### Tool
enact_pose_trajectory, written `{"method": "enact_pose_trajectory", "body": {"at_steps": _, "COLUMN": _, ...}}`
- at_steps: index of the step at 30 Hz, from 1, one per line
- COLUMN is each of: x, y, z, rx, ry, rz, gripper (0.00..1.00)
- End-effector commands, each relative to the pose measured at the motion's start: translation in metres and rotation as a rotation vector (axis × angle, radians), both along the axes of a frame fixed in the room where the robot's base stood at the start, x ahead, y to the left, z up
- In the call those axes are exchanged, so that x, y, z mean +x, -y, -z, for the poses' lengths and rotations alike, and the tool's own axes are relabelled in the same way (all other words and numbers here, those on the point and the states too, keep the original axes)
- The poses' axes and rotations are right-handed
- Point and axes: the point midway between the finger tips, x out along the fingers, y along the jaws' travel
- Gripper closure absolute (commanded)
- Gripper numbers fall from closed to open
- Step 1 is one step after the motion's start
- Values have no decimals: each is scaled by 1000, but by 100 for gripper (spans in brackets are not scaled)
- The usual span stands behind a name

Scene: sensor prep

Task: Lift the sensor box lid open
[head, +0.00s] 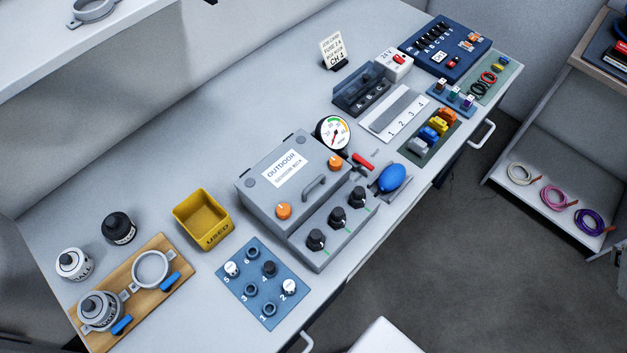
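The sensor box (265,215) is a grey box labelled "OUTDOOR" near the middle of the bench. Its lid (261,184) lies flat and closed on top, with a grey bar handle (314,187) near its front edge. Two orange knobs, a left one (284,211) and a right one (334,162), sit at the lid's front corners. Several black knobs (337,216) are on the lower panel in front. My gripper is not in view.
A yellow "USED" bin (203,219) and a blue numbered plate (263,284) stand left of the box. A round gauge (333,133), a red-handled lever (363,161) and a blue bulb (391,177) are close on its right. The bench behind the box is clear.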

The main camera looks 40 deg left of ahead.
Motion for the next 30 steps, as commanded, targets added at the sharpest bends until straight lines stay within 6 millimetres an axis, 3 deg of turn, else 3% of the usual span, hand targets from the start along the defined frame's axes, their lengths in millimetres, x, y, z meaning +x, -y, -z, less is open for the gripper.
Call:
{"method": "enact_pose_trajectory", "body": {"at_steps": 8, "x": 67, "y": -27, "z": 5, "rx": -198, "ry": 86, "rz": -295, "gripper": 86}}
{"method": "enact_pose_trajectory", "body": {"at_steps": 15, "x": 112, "y": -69, "z": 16, "rx": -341, "ry": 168, "rz": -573, "gripper": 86}}
{"method": "enact_pose_trajectory", "body": {"at_steps": 22, "x": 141, "y": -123, "z": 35, "rx": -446, "ry": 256, "rz": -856, "gripper": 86}}
{"method": "enact_pose_trajectory", "body": {"at_steps": 30, "x": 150, "y": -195, "z": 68, "rx": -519, "ry": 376, "rz": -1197, "gripper": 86}}
